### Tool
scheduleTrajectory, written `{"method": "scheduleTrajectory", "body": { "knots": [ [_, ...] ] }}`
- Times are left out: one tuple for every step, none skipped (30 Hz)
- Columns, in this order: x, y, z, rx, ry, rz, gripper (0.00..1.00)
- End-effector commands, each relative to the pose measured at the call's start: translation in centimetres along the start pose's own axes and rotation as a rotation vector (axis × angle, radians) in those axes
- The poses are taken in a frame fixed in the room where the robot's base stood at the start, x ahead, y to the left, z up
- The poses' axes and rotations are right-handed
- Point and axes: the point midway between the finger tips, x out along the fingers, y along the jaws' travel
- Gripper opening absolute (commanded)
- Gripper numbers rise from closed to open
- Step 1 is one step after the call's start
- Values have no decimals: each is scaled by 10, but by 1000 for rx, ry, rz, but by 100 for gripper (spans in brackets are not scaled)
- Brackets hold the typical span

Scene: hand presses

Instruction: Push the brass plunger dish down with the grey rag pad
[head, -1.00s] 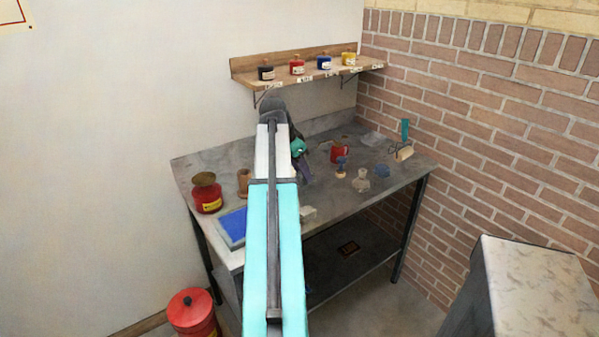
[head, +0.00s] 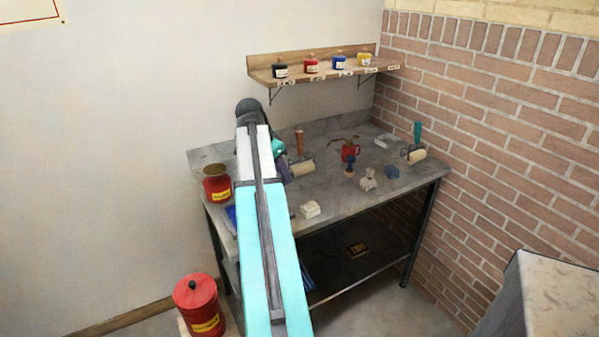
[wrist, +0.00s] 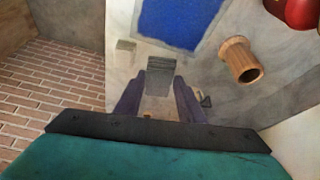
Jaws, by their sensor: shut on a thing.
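The brass plunger dish (head: 215,170) tops a red can (head: 217,188) with a yellow label, at the left end of the bench. Part of a red can (wrist: 293,10) shows at the top right of the wrist view, but the dish cannot be made out there. My gripper (wrist: 160,92) is shut on the grey rag pad (wrist: 160,78), which shows between the two dark fingers. In the head view, my own arm mostly hides the gripper and the pad. The gripper is over the bench, to the right of the can and apart from it.
A white block (head: 309,209) lies at the bench's front edge. A shelf (head: 325,72) hangs above.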

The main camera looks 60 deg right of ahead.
Motion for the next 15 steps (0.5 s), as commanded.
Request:
{"method": "scheduleTrajectory", "body": {
  "knots": [
    [-7,-10,15,-28,0,-12,17],
    [-11,-16,24,-45,0,-19,17],
    [-15,-23,35,-66,0,-27,17],
    [-19,-28,44,-82,0,-34,17],
    [-23,-33,52,-98,0,-41,17],
    [-28,-39,64,-119,0,-50,17],
    [-32,-44,73,-135,-1,-56,17],
    [-35,-48,82,-152,-1,-63,17],
    [-40,-54,93,-174,-1,-72,17],
    [-44,-58,102,-190,-1,-79,17],
    [-48,-62,111,-207,-1,-86,17],
    [-53,-67,122,-230,-1,-95,17],
    [-57,-71,132,-248,-2,-103,17],
    [-61,-74,141,-265,-2,-110,17],
    [-66,-78,153,-289,-2,-119,17]
  ]
}}
